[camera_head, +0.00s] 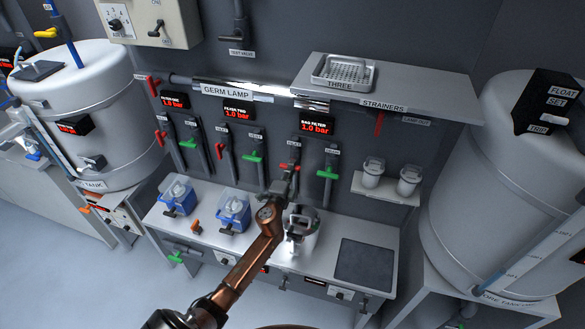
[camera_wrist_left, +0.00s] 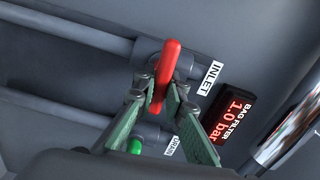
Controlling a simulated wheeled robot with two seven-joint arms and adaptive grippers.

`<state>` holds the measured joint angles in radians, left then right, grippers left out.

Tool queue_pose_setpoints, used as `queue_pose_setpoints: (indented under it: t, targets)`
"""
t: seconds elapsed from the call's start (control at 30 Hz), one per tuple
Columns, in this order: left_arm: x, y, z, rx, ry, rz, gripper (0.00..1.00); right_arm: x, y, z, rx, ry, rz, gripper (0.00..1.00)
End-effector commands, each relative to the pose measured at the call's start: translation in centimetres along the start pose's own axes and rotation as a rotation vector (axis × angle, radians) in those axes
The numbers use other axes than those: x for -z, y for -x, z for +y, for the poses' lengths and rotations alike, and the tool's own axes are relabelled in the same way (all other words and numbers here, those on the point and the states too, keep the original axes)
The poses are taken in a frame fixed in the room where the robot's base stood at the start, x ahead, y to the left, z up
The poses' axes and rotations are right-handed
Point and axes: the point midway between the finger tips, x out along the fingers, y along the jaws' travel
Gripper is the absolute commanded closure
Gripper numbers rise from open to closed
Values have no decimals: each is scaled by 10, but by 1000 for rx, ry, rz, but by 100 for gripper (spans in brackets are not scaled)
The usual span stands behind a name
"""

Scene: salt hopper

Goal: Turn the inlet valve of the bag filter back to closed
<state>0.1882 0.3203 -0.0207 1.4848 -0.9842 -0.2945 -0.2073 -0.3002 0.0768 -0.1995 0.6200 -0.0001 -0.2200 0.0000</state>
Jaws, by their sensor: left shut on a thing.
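The bag filter's inlet valve has a red handle (camera_wrist_left: 165,72) beside the INLET label (camera_wrist_left: 209,78) in the wrist view. The handle lies across its grey pipe. My left gripper (camera_wrist_left: 164,88) is shut on this handle, with one teal finger on each side. In the head view the left gripper (camera_head: 288,178) is at the wall below the bag filter display (camera_head: 317,124), which reads 1.0 bar. The green drain handle (camera_wrist_left: 134,146) is partly hidden behind a finger in the wrist view. My right gripper is not in view.
A green-handled valve (camera_head: 327,174) is close on the right. Red and green valves of the other filters line the wall to the left. A metal vessel (camera_head: 301,232) stands on the bench below my gripper. A shelf (camera_head: 420,92) juts out above right.

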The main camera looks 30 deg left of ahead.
Motion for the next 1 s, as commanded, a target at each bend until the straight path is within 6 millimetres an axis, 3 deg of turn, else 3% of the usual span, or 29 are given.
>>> queue_pose_setpoints:
  t: [0.57, 0.6, 0.8, 1.0]
  targets:
    - [0, 1, 3, -4, -32, 1, 100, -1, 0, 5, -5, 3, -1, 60]
    - [0, 1, 3, -4, -32, 1, 87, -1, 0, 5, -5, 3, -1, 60]
    - [0, 0, 2, -2, -31, 0, 74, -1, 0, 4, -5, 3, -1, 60]
    - [0, 0, 1, -1, -31, 0, 71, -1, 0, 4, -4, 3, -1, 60]
